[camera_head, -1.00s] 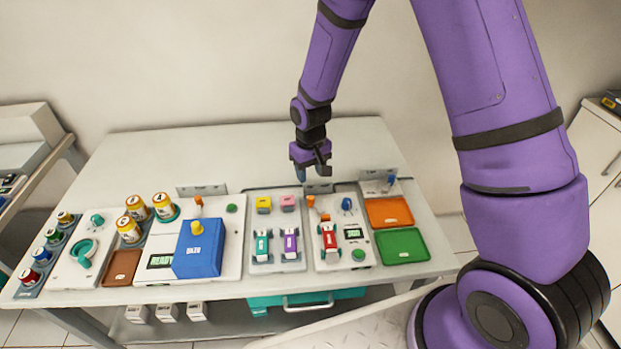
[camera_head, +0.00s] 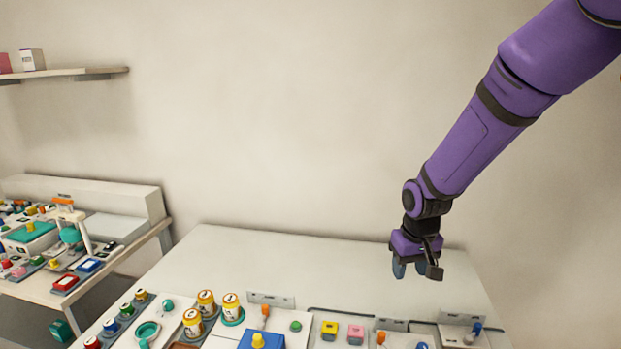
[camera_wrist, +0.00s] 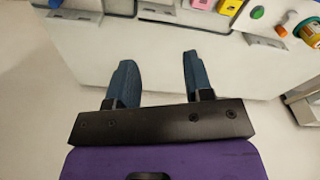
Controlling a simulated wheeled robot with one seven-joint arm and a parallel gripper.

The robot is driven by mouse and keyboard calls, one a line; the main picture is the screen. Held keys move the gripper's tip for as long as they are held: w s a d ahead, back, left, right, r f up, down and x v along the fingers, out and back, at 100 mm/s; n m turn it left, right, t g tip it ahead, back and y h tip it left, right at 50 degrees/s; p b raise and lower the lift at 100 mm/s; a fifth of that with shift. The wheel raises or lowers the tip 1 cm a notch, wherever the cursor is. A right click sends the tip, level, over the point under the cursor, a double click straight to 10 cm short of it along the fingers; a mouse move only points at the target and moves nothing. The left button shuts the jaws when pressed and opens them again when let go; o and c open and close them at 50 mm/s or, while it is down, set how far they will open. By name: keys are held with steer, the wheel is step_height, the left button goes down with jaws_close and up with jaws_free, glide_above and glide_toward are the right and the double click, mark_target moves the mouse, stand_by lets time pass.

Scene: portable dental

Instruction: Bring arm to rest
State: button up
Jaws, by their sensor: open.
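My purple arm reaches in from the upper right in the head view. My gripper (camera_head: 416,268) hangs fingers-down above the back right part of the white table (camera_head: 300,261). In the wrist view my gripper (camera_wrist: 157,78) shows two blue-grey fingers spread apart with nothing between them. Below the fingers there is bare table top, then the table's back edge and the floor. No object touches the fingers.
A yellow block (camera_head: 329,330) and a pink block (camera_head: 355,334) lie along the front of the view, beside several yellow-and-white jars (camera_head: 232,308). A second bench (camera_head: 112,272) with devices stands at left. A shelf (camera_head: 70,74) is on the wall.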

steer(key=s+d+r+m+t, duration=0.1)
steer(key=s+d+r, duration=0.2)
steer(key=s+r, duration=0.35)
steer(key=s+d+r+t, duration=0.15)
steer(key=s+r, duration=0.25)
steer(key=r, duration=0.5)
steer(key=s+d+r, duration=0.2)
steer(key=s+r, duration=0.1)
steer(key=s, duration=0.4)
steer(key=s+d+r+m+t, duration=0.1)
steer(key=s+r, duration=0.3)
steer(key=s, duration=0.4)
steer(key=shift+d, duration=0.4)
